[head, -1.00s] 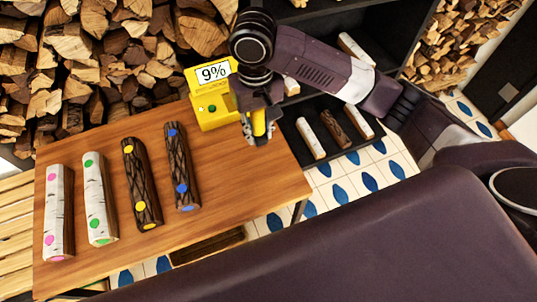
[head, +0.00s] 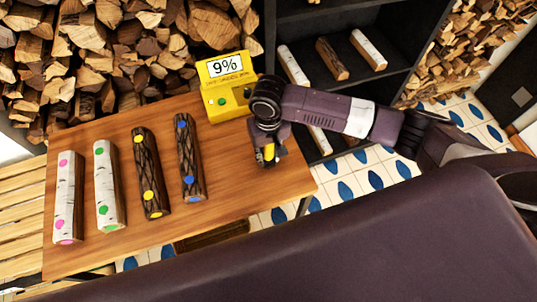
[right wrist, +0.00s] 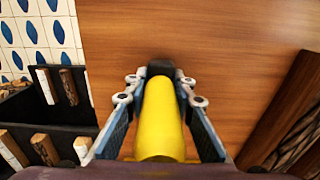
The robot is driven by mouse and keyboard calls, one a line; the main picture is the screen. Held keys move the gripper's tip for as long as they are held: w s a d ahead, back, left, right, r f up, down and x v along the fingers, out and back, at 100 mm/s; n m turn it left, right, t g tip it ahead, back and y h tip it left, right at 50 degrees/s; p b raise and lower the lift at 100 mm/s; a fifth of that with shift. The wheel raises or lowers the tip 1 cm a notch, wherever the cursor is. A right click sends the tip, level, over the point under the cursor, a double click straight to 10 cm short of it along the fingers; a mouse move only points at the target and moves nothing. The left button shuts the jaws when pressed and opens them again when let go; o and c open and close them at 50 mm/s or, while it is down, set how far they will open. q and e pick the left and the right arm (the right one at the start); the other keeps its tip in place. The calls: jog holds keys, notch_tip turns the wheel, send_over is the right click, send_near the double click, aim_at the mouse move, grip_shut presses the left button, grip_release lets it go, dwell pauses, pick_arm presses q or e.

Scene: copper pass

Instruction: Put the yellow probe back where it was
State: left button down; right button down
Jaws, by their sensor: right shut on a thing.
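My right gripper (head: 268,158) is shut on the yellow probe (right wrist: 161,120), over the right end of the wooden table (head: 235,190). In the right wrist view, the probe lies between the two fingers, with its dark tip pointing at the tabletop. I cannot tell whether the tip touches the wood. The yellow meter (head: 239,108) stands at the table's back edge, left of and behind the gripper, and reads 9%. My arm covers part of the area beside it. My left gripper is not in view.
A dark shelf (head: 300,12) with logs is behind my right arm. The table's front middle is clear.

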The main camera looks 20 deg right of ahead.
jog(key=shift+f, duration=0.1)
jog(key=c, duration=1.7)
grip_release()
jog(key=shift+o, duration=0.2)
notch_tip(320, 180, up, 12)
jog(key=shift+r+b, duration=0.15)
jog(key=shift+b, duration=0.5)
